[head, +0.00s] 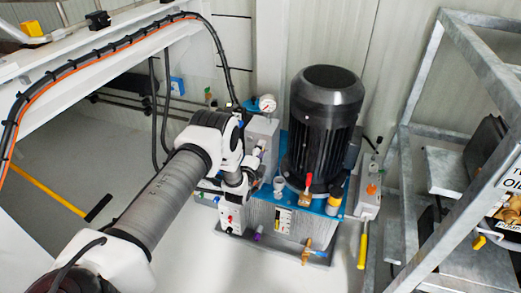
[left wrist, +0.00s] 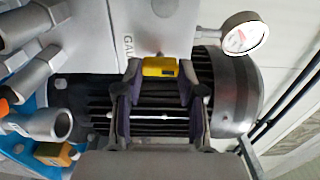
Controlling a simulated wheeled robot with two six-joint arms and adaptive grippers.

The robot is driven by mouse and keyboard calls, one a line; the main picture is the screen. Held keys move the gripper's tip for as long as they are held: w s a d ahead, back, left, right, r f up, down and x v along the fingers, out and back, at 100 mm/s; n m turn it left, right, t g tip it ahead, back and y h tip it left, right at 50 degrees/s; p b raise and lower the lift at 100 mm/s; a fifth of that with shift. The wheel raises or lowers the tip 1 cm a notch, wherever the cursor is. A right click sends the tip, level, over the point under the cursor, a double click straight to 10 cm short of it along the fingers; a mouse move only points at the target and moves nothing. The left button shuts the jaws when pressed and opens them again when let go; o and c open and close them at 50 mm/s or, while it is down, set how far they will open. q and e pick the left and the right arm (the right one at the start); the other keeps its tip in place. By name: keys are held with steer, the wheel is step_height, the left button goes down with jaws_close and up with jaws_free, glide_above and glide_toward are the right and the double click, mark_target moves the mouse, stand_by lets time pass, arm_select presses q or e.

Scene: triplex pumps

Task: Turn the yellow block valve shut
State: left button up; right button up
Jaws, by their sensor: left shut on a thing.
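The yellow valve handle (left wrist: 160,67) shows in the left wrist view as a small yellow block against a pale grey block face (left wrist: 150,30) with part of the lettering "GAU". My left gripper (left wrist: 161,82) has a fingertip on each side of the handle and is shut on it. In the head view my left gripper (head: 243,178) is at the grey block beside the motor, partly covered by my own arm, and I cannot make out the handle there. The handle's turning angle is hard to judge. My right gripper is in neither view.
A pressure gauge (head: 267,103) stands at the block's top; it also shows in the wrist view (left wrist: 243,38). A black motor (head: 322,125) stands on the blue tank top close by. A red-handled valve (head: 308,182) is in front. A metal frame (head: 410,150) stands right.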

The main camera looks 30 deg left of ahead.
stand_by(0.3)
arm_select(q)
steer(key=o, duration=1.1)
steer(key=shift+o, duration=0.2)
steer(key=v, duration=1.2)
steer(key=shift+f, duration=0.1)
